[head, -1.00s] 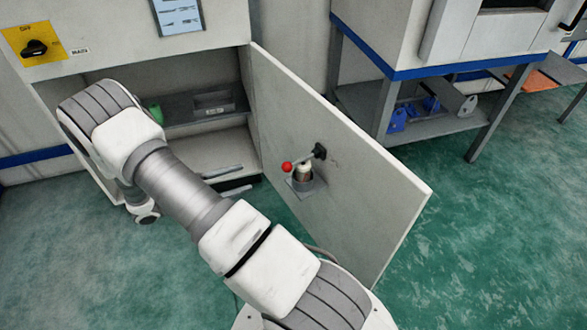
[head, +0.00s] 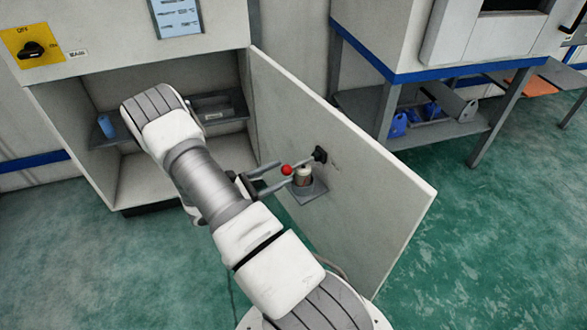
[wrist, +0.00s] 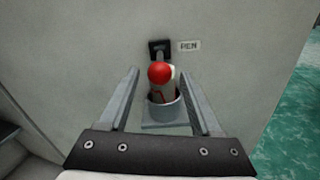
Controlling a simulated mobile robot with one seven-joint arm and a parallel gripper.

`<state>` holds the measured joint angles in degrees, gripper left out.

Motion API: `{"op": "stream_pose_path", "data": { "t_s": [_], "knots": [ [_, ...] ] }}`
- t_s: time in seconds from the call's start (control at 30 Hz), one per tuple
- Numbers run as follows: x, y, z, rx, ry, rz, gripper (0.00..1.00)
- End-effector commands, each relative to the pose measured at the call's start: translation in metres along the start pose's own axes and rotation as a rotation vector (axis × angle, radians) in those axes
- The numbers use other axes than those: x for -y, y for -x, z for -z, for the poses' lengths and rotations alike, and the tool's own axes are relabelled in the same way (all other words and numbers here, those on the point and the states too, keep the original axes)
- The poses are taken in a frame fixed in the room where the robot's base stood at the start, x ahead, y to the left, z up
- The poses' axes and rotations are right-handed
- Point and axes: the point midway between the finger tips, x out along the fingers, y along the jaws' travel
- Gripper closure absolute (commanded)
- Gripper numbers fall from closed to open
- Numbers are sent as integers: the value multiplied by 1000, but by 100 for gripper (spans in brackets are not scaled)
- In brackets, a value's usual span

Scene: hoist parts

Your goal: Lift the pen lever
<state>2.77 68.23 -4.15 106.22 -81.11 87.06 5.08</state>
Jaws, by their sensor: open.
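The pen lever (head: 286,169) is a short lever with a red ball knob, on a black mount (head: 320,154) on the open cabinet door (head: 375,200). In the wrist view the red knob (wrist: 160,73) points at the camera, next to a "PEN" label (wrist: 189,46). A grey cup holder (wrist: 163,112) with a pale item in it sits just below the knob. My gripper (head: 282,172) is open, its two fingers on either side of the knob in the picture. I cannot tell whether either finger touches it. The knob hides most of the lever's rod.
The open cabinet (head: 130,190) stands behind my arm, with a blue bottle (head: 106,127) on its shelf. A yellow switch plate (head: 33,45) is above. A blue-edged bench (head: 400,75) stands right of the door. Green floor right of the door is clear.

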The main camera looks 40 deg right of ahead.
Motion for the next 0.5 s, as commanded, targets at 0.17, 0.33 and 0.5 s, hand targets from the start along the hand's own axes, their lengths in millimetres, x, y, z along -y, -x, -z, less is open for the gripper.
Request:
{"op": "stream_pose_path", "data": {
  "t_s": [0.17, 0.33, 0.5],
  "knots": [
    [0, -33, 1, 0, -2, 3, 35],
    [0, -48, 0, 0, -2, 1, 35],
    [0, -53, 0, 0, -1, 0, 35]
  ]
}}
